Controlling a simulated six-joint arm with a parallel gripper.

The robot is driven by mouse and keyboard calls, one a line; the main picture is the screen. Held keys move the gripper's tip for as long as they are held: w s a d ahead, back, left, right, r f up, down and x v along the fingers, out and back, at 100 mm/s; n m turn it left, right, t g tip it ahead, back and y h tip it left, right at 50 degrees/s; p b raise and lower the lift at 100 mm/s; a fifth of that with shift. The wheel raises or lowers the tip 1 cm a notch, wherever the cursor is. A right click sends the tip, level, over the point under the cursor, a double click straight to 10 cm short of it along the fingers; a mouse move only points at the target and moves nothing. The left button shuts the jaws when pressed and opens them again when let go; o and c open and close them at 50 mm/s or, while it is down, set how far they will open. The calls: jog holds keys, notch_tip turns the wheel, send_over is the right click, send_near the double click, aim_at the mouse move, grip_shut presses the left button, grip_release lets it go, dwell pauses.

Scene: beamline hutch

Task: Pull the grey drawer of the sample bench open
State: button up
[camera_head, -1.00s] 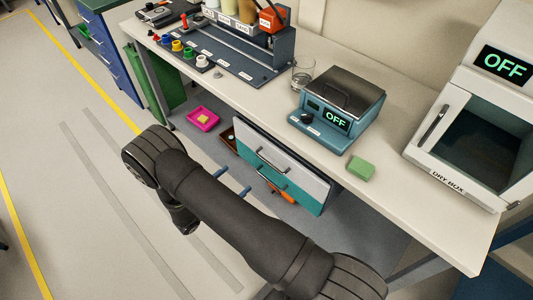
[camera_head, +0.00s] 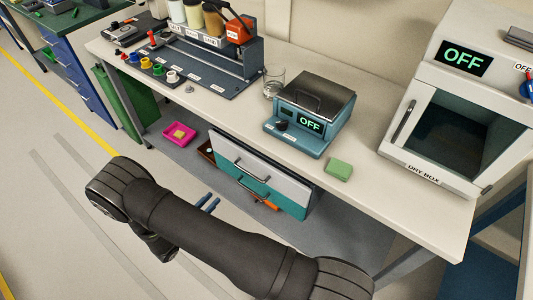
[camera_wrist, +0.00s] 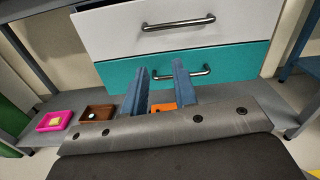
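The grey drawer (camera_head: 285,182) is the pale upper front of the unit under the bench, and it appears flush with the teal drawer (camera_head: 290,204) below. Its metal bar handle (camera_head: 250,170) runs across the front. In the wrist view the grey drawer (camera_wrist: 115,32) fills the top, with its handle (camera_wrist: 178,23) ahead of and above my fingers. My gripper (camera_head: 207,202) is in front of the unit, apart from both handles. In the wrist view my gripper (camera_wrist: 158,85) is open and empty, its blue fingers overlapping the teal front, near the teal drawer's handle (camera_wrist: 192,73).
A pink tray (camera_head: 180,133), a brown tray (camera_head: 206,150) and an orange object (camera_head: 265,203) lie low under the bench. The benchtop (camera_head: 370,165) above holds a blue device (camera_head: 310,110), a green block (camera_head: 339,169), a glass (camera_head: 273,82) and a dry box (camera_head: 440,130).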

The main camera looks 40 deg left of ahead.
jog(key=d+n, duration=0.2)
jog(key=n, duration=0.2)
jog(key=n+t, duration=0.2)
jog(key=n, duration=1.1)
send_near(252, 175)
jog(key=w, duration=0.3)
jog(key=w+r, duration=0.1)
jog(key=w, duration=0.6)
jog(key=shift+r, duration=0.15)
grip_shut()
jog(key=shift+s, duration=0.1)
